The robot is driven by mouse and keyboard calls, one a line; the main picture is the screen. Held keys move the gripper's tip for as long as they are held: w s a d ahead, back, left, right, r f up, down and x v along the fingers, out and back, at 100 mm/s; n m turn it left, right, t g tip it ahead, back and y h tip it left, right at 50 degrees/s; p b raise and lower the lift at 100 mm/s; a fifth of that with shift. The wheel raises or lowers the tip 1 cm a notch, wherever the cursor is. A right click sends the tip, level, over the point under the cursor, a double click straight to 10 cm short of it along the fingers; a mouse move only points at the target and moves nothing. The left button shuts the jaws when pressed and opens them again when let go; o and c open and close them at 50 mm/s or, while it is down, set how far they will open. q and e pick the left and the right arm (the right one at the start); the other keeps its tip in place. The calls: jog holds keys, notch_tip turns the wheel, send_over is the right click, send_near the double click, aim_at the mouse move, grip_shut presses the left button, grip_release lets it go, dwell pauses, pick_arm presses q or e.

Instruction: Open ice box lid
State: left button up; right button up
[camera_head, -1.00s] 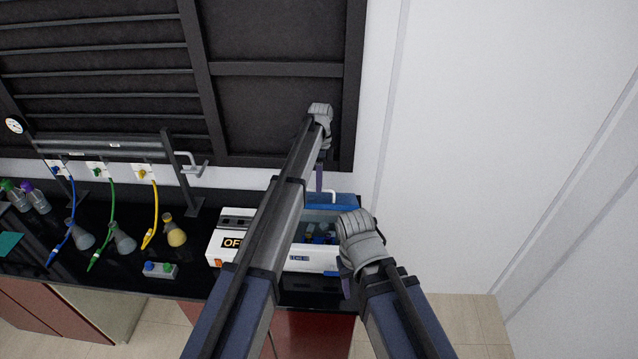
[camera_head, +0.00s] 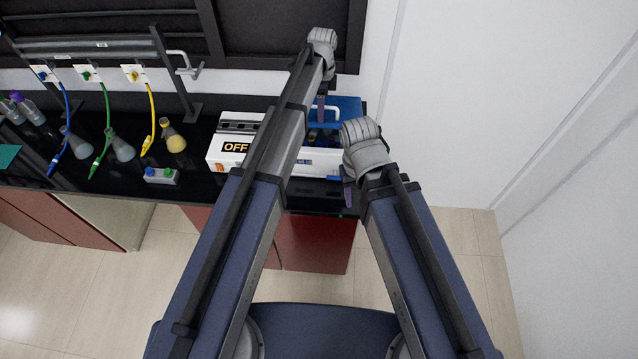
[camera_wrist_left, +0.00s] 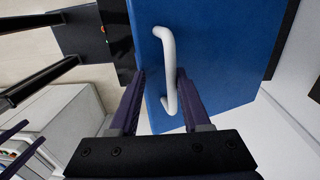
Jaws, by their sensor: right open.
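The ice box is white (camera_head: 318,168) and stands on the black bench. Its blue lid (camera_head: 348,106) is raised at the back, and dark and blue items show inside the box. A white handle (camera_head: 333,110) is on the lid. In the left wrist view, the blue lid (camera_wrist_left: 225,45) fills the middle and the handle (camera_wrist_left: 168,62) lies between my fingers. My left gripper (camera_head: 321,112) is open around the handle; the left wrist view shows its apart fingertips (camera_wrist_left: 161,75). My right gripper (camera_head: 347,193) is open and empty at the box's front right corner. My left arm hides part of the box.
A white device marked OFF (camera_head: 228,147) stands left of the ice box. A white wall (camera_head: 480,90) is close on the right. The floor in front is clear.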

pick_arm(q)
jog(key=s+f+t+b, duration=0.1)
jog(key=f, duration=0.1)
jog(key=s+f+t+b, duration=0.1)
jog(key=f+b, duration=0.1)
jog(key=s+f+t+b, duration=0.1)
jog(key=f+b, duration=0.1)
jog(key=shift+s+f, duration=0.1)
jog(key=shift+s, duration=0.1)
notch_tip(320, 180, up, 8)
jog(key=s+p, duration=0.1)
jog(key=p, duration=0.7)
jog(key=s+f+n+g+b, duration=0.1)
jog(key=s+f+n+b, duration=0.6)
jog(key=s+f+b, duration=0.5)
jog(key=shift+s+d+f+b, duration=0.3)
jog(key=shift+s+f+b, duration=0.1)
jog(key=shift+f+b, duration=1.4)
pick_arm(e)
notch_tip(320, 180, down, 14)
jog(key=shift+r, duration=0.15)
pick_arm(q)
jog(key=shift+r, duration=0.1)
jog(key=shift+c, duration=0.3)
